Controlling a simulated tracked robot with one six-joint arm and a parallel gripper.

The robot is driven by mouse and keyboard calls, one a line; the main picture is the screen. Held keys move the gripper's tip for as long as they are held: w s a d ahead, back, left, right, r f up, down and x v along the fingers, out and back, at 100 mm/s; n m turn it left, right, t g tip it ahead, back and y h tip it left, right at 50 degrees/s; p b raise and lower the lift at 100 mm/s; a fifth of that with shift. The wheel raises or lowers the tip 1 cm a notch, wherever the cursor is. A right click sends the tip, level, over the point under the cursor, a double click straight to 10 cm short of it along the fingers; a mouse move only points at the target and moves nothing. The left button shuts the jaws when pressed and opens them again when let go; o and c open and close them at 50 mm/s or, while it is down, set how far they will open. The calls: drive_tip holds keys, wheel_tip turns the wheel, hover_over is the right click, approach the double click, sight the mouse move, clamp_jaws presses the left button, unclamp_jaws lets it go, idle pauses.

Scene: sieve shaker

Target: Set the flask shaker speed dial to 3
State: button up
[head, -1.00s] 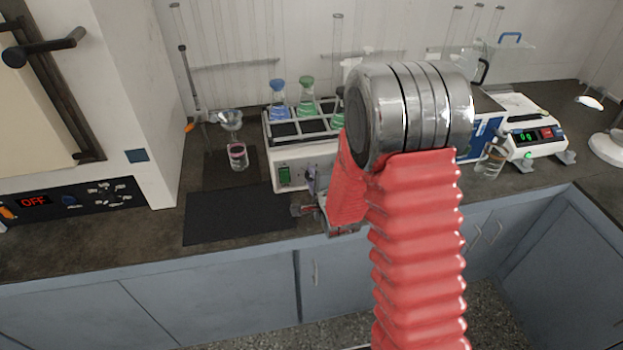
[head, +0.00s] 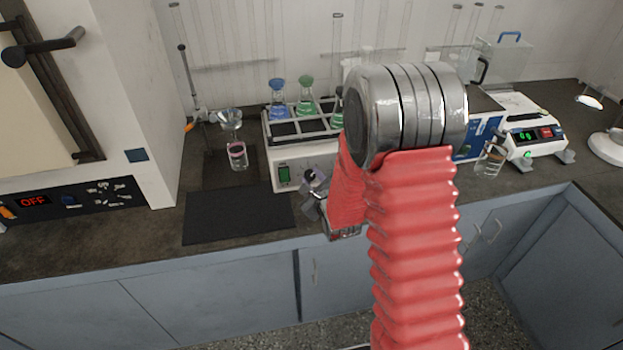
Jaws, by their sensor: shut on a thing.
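The flask shaker (head: 287,155) is a white box with a rack on top holding blue and green flasks. Its front has a green lit switch (head: 284,175). The speed dial is on the front to the right of the switch, mostly hidden by my gripper (head: 311,186). My gripper is at the shaker's front face, tilted, and shut on the dial. The dial's marks and pointer are too small and covered to read. My red arm hides the right part of the shaker.
A black mat (head: 238,213) lies on the counter in front left of the shaker. A beaker (head: 238,156) stands under a funnel to the left. A balance (head: 535,135) with a green display stands at right, beside a glass vessel (head: 490,160). An oven (head: 70,195) reading OFF is at far left.

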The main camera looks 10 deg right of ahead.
drive_tip(key=shift+s+d+f, duration=0.25)
drive_tip(key=shift+f, duration=0.1)
drive_tip(key=o, duration=1.1)
drive_tip(key=shift+w+a+r, duration=0.15)
drive_tip(key=shift+r, duration=0.05)
drive_tip(key=shift+c, duration=0.2)
drive_tip(key=shift+r, duration=0.1)
